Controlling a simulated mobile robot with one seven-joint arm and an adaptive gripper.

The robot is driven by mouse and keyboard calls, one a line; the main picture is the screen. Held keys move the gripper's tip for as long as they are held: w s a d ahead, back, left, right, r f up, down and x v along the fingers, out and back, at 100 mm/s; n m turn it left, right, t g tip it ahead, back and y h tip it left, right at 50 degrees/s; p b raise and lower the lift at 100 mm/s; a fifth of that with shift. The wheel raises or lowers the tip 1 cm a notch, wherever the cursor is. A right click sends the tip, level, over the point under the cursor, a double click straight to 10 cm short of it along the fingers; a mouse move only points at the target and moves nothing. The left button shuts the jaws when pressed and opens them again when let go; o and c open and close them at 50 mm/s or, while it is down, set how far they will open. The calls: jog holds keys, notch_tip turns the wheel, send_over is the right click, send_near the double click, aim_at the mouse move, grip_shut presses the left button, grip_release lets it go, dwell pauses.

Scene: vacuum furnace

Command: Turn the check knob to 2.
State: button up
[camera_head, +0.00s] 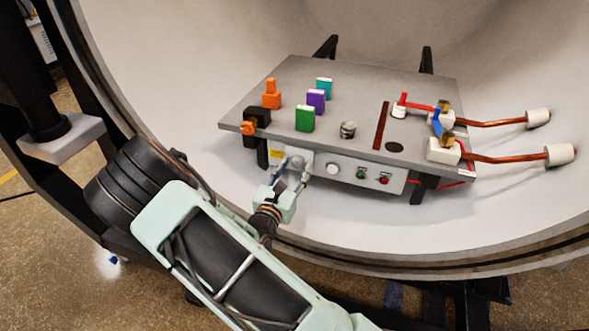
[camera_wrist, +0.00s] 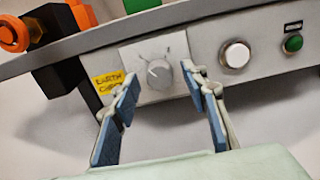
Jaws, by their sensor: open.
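The check knob (camera_wrist: 160,74) is a round grey dial on a light square plate on the front panel, with tick marks around its upper side. Its tick numbers are too small to read. In the head view the knob (camera_head: 297,162) is partly covered by my gripper. My gripper (camera_wrist: 162,80) is open, and nothing is between its blue-padded fingers. The fingertips point at the panel, with the knob between them in the wrist view. I cannot tell whether either fingertip touches the knob.
A yellow label (camera_wrist: 110,82) is left of the knob. A white button (camera_head: 333,169), a green button (camera_head: 361,174) and a red button (camera_head: 384,180) are to its right. An orange-and-black switch (camera_head: 252,125) juts out at the upper left. Coloured blocks stand on the panel top (camera_head: 370,90).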

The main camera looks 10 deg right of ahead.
jog(key=shift+c, duration=0.5)
grip_shut()
jog(key=m+b, duration=0.1)
jog(key=m, duration=0.2)
jog(key=shift+f+m, duration=0.1)
jog(key=shift+m, duration=0.3)
jog(key=m+b, duration=0.2)
jog(key=m, duration=0.1)
jog(key=shift+m, duration=0.4)
jog(key=m+b, duration=0.3)
jog(key=m, duration=0.1)
jog(key=shift+f+b, duration=0.1)
jog(key=shift+b, duration=0.25)
jog(key=shift+r+m+b, duration=0.2)
jog(key=shift+m+b, duration=0.9)
jog(key=shift+a, duration=0.1)
